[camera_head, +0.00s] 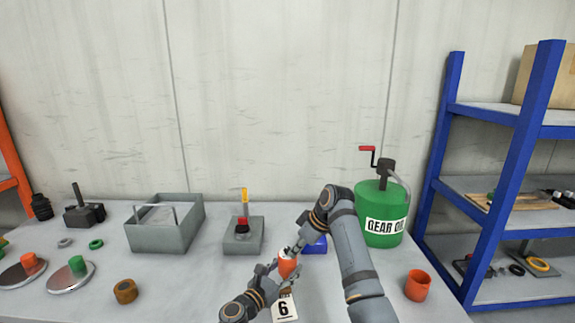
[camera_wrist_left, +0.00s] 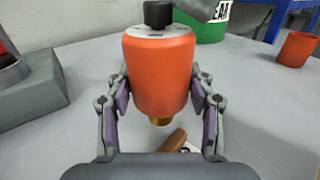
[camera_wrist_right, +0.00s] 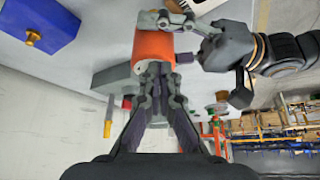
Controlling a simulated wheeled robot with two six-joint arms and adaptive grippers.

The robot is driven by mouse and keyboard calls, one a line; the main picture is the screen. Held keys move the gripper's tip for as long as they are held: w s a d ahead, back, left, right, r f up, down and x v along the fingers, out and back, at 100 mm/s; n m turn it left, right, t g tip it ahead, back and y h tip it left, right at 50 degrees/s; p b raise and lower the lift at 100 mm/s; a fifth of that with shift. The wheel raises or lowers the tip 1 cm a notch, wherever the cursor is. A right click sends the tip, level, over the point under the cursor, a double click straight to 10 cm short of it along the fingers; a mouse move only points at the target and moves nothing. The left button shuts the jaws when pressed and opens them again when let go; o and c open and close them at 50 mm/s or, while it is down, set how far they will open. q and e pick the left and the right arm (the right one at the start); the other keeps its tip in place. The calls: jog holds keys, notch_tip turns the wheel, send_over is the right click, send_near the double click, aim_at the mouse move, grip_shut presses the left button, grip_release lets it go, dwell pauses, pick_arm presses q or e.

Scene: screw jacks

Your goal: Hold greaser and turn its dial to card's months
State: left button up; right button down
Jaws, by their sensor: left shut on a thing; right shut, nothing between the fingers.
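The greaser is an orange cylinder (camera_head: 287,264) with a white top face and a black dial (camera_wrist_left: 158,14), and a brass tip below. My left gripper (camera_wrist_left: 160,95) is shut around its body and holds it upright above the table. It also shows in the right wrist view (camera_wrist_right: 153,46). My right gripper (camera_wrist_right: 154,72) is shut at the greaser's top end; its fingertips hide the dial there, and I cannot tell if they touch it. The card (camera_head: 284,307) reads 6 and lies on the table just below the greaser, partly hidden by my left gripper.
A blue block (camera_head: 316,245) with a brass fitting stands behind my right gripper. A green gear oil drum (camera_head: 381,212) and an orange cup (camera_head: 417,285) are to the right. A grey block with a red-and-yellow part (camera_head: 243,235) and a grey tray (camera_head: 165,236) are to the left.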

jog(key=shift+w, duration=0.2)
jog(key=shift+w+d, duration=0.35)
jog(key=shift+w, duration=0.2)
dwell(0.3)
notch_tip(320, 180, up, 6)
jog(key=shift+d, duration=0.45)
dwell(0.4)
